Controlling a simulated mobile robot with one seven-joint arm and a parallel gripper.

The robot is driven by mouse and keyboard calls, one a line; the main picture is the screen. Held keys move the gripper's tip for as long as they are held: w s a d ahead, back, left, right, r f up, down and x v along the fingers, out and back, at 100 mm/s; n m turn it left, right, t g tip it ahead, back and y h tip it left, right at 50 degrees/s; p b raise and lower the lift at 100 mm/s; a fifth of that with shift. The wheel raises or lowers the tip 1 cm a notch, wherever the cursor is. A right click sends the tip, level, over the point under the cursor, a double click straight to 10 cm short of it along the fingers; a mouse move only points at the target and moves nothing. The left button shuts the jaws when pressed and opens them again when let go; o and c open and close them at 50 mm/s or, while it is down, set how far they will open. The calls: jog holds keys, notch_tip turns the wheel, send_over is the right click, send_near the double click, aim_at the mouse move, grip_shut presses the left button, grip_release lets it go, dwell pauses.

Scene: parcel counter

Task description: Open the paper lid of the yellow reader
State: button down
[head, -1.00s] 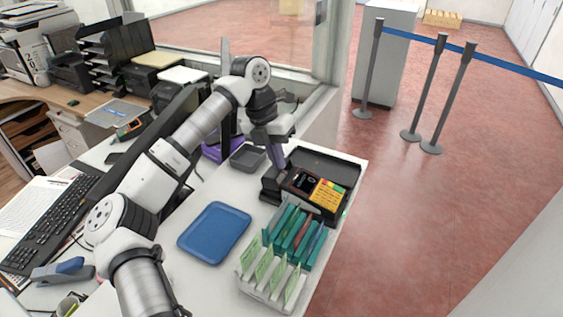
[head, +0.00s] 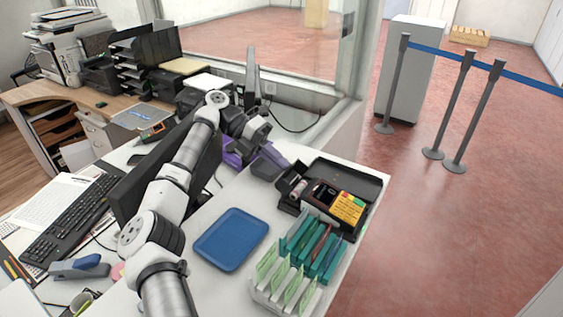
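The yellow reader (head: 347,208) lies in the black tray (head: 352,176) on the white counter. It has a yellow keypad and a dark screen section to its left. That end looks open, but the lid's exact position is too small to tell.
A rack with green cards (head: 275,292) stands just in front of the reader. A blue tray (head: 231,239) lies to the left. A window frame rises behind the counter.

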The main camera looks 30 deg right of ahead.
jog(key=shift+w+a+f+g, duration=0.1)
jog(key=shift+w+f+g, duration=0.1)
jog(key=shift+g, duration=0.2)
jog(key=c, duration=1.6)
grip_release()
jog(key=shift+c, duration=0.2)
jog(key=shift+r, duration=0.1)
notch_tip(320, 180, up, 20)
jog(key=p, duration=0.1)
jog(key=shift+p, duration=0.4)
jog(key=shift+c, duration=0.3)
